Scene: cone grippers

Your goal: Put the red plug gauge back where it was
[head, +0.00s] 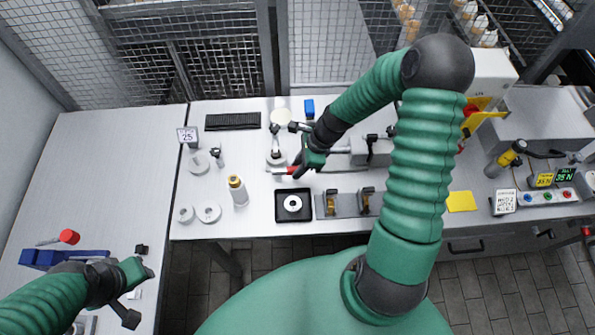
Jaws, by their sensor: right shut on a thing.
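The red plug gauge (292,170), a small red piece with a pale end pointing left, is at the fingertips of my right gripper (301,167). The gripper is shut on it and hides part of it. It is over the middle of the bench, close to a small round-based stand (276,158). I cannot tell whether the gauge touches the stand or the bench. My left gripper (139,293) is at the lower left over the left table, its fingers apart with nothing seen between them.
A black tray with a ring (293,205) and a grey fixture (348,204) stand in front of the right gripper. A silver cylinder (238,191) and pale discs (208,213) are to the left. A red cylinder (69,237) and a blue block (62,258) lie on the left table, which is clear farther back.

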